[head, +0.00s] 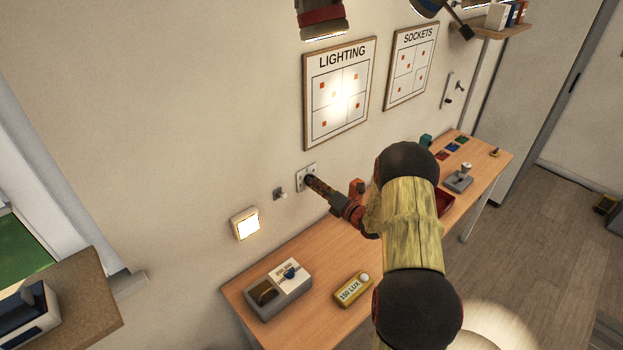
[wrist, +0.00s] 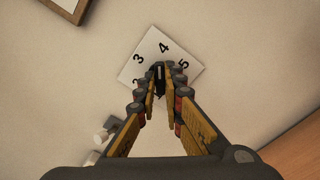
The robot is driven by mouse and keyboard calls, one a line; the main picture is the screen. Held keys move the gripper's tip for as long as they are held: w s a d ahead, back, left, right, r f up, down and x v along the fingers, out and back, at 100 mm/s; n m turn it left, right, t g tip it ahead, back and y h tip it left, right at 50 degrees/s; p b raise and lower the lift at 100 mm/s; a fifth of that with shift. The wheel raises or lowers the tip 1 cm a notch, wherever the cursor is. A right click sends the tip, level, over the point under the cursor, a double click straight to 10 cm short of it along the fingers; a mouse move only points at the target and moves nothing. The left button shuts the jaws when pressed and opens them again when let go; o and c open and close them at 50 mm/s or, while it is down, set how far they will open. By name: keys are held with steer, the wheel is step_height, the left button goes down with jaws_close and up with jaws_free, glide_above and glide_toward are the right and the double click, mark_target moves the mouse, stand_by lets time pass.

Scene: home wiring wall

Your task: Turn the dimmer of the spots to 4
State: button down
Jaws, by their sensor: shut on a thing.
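The dimmer is a white square plate (head: 301,184) on the wall under the LIGHTING board. In the wrist view the dimmer plate (wrist: 150,43) looks tilted, with the digits 3, 4 and 5 readable and a partly hidden 2. Its dark knob (wrist: 160,72) sits between my fingertips. A pale mark on the knob points up, roughly toward the 4; the fingers cover much of the knob. My gripper (wrist: 159,84) is shut on the knob. In the head view my gripper (head: 310,182) reaches the plate and hides the knob.
A small toggle switch (head: 280,194) and a lit square panel (head: 245,224) are left of the dimmer. Below, the wooden bench (head: 318,268) holds a grey box with a blue knob (head: 279,288) and a yellow meter reading 150 LUX (head: 353,290). The LIGHTING board (head: 340,93) hangs above.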

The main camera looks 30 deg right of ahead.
stand_by(0.4)
steer(key=shift+m+p, duration=0.4)
steer(key=c, duration=1.8)
jaws_free()
steer(key=shift+c, duration=0.2)
steer(key=s+d, duration=0.1)
steer(key=s, duration=1.1)
steer(key=shift+d, duration=0.35)
